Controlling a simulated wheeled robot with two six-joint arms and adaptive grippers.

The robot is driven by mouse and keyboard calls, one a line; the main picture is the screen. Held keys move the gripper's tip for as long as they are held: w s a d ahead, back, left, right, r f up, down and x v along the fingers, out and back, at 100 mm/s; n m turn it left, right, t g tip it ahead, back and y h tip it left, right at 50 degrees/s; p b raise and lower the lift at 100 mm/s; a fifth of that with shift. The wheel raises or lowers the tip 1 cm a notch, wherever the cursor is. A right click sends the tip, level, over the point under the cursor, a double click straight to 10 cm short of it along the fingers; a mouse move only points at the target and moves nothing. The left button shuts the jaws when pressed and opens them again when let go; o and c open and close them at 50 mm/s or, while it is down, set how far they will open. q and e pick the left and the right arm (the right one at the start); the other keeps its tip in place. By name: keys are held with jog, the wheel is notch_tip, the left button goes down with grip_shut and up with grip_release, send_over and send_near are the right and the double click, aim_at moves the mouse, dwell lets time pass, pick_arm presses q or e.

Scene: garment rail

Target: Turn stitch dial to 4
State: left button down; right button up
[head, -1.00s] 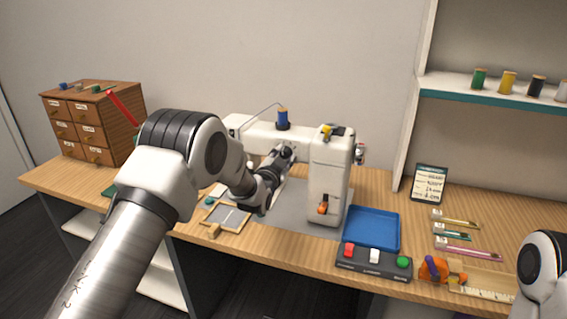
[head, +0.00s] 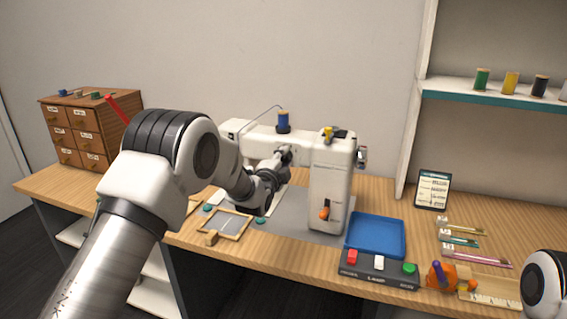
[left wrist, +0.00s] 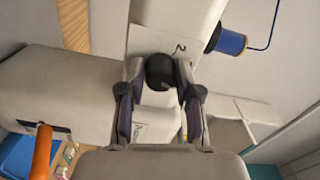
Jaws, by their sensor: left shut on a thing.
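The sewing machine (head: 331,187) is white and stands on the table. My left gripper (head: 285,156) reaches the machine's arm from the left. In the left wrist view, the stitch dial (left wrist: 160,72) is a dark round knob on a pale face, and my left gripper (left wrist: 158,95) is shut on it with one finger on each side. A small dark mark that looks like a 2 is printed beside the dial. The dial's pointer cannot be made out. In the head view my gripper hides the dial. My right gripper is out of view; only part of that arm shows.
A blue spool (head: 283,121) stands on top of the machine. An orange-tipped lever (head: 324,213) is on its front. A blue tray (head: 375,237) and a button box (head: 379,268) are at the right. A wooden frame (head: 224,224) lies at the left front.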

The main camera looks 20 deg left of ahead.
pick_arm(q)
jog(key=shift+f, duration=0.1)
dwell(0.4)
jog(key=c, duration=0.8)
grip_release()
jog(key=shift+d, duration=0.1)
jog(key=s, duration=1.2)
jog(key=shift+a, duration=0.2)
